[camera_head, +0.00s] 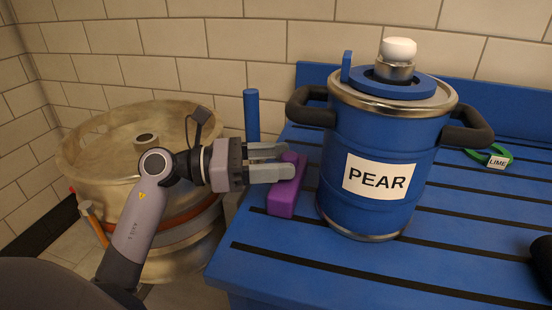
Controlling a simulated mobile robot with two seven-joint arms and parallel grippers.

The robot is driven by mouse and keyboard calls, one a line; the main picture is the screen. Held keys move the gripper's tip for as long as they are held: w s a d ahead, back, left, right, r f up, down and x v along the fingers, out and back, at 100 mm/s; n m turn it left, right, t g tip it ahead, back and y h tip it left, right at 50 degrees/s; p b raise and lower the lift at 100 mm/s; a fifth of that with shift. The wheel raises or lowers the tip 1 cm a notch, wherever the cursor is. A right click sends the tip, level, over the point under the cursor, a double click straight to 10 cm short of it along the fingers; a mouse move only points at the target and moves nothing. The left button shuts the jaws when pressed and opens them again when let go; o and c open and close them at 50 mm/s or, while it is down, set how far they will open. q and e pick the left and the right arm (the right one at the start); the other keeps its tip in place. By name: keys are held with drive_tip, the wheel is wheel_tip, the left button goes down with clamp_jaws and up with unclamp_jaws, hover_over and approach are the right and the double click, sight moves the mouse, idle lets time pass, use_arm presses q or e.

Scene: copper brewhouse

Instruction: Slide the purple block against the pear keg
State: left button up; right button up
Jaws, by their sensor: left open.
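The purple block (285,198) lies on the blue slatted bench, just left of the pear keg. The pear keg (368,208) is blue with metal rims, black handles and a white label reading PEAR, and it stands upright. A narrow gap seems to show between block and keg. My left gripper (288,162) comes in from the left with its jaws open, its fingertips at the block's upper left part. I cannot tell whether the fingers touch the block. My right gripper is not in view.
The blue bench (440,262) has dark gaps between slats and free room in front and to the right. A blue post (251,115) stands behind my gripper. A large brass-coloured vessel (85,165) stands at the left. A dark object (542,262) shows at the right edge.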

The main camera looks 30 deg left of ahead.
use_arm(q)
drive_tip(key=shift+w+d, duration=0.1)
clamp_jaws()
drive_tip(key=shift+d, duration=0.3)
drive_tip(key=shift+w+d, duration=0.2)
drive_tip(key=shift+d, duration=0.4)
drive_tip(key=shift+w+d, duration=0.15)
drive_tip(key=shift+d, duration=0.4)
unclamp_jaws()
